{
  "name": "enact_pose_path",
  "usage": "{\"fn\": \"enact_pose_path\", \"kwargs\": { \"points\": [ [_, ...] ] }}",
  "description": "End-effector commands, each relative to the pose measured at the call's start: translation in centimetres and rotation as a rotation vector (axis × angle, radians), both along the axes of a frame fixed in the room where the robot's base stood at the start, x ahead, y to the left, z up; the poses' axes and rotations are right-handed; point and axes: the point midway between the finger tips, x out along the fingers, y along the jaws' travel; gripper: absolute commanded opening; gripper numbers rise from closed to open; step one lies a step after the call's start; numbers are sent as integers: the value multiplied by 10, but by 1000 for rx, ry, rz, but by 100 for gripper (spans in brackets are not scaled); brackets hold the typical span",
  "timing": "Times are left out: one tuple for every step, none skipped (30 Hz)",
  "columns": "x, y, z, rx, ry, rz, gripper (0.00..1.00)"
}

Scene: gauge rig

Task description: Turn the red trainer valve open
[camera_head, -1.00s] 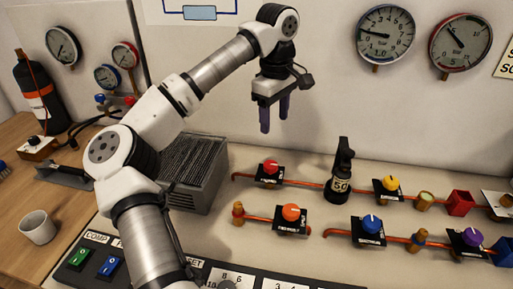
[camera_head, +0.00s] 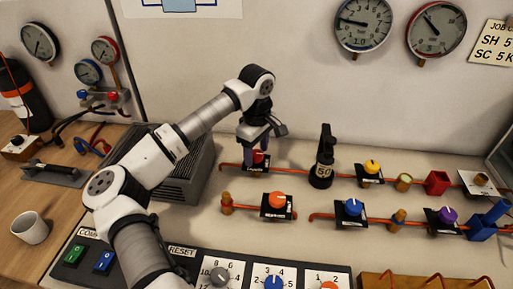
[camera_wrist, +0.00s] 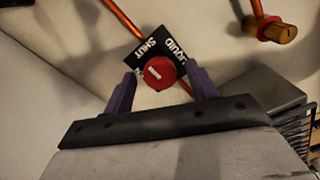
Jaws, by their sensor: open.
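The red trainer valve (camera_head: 260,157) is a round red knob on a black plate on the back copper pipe. In the wrist view the knob (camera_wrist: 162,72) has a short slanted white mark, and its plate (camera_wrist: 150,47) reads "SHUT" and "LIQUID". My gripper (camera_head: 255,155) points down over the valve with its purple fingers open. In the wrist view the fingers stand on either side of the knob, with gaps visible on both sides. In the head view the gripper partly hides the knob.
An orange knob (camera_head: 277,201) is in front, with a yellow knob (camera_head: 371,167) and blue knob (camera_head: 351,208) further right. A grey finned box (camera_head: 182,180) is close on the left.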

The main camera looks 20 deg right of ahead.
Motion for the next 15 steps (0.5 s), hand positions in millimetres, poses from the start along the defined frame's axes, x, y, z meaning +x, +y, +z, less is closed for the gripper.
{"fn": "enact_pose_path", "kwargs": {
  "points": [
    [0, 0, -1, 0, 0, 0, 58],
    [0, 0, -1, 0, 0, 0, 58],
    [0, 0, -1, -1, -1, 0, 58],
    [0, 0, -1, -1, -1, 0, 58],
    [0, 0, -1, -1, -1, 0, 58],
    [0, 0, -1, -1, -1, 0, 58],
    [0, 0, -1, 0, 0, 0, 58],
    [0, 0, -1, 0, 0, 0, 54],
    [0, 0, -1, -1, -1, 0, 49],
    [0, 0, -1, 0, 0, 0, 45],
    [0, 0, -1, 0, 0, 0, 41],
    [0, 0, -1, 0, 0, 0, 36],
    [0, 0, -1, 0, 0, 0, 32],
    [0, 0, -1, 0, 0, 0, 28],
    [0, 0, -1, 0, 0, 0, 22]
  ]
}}
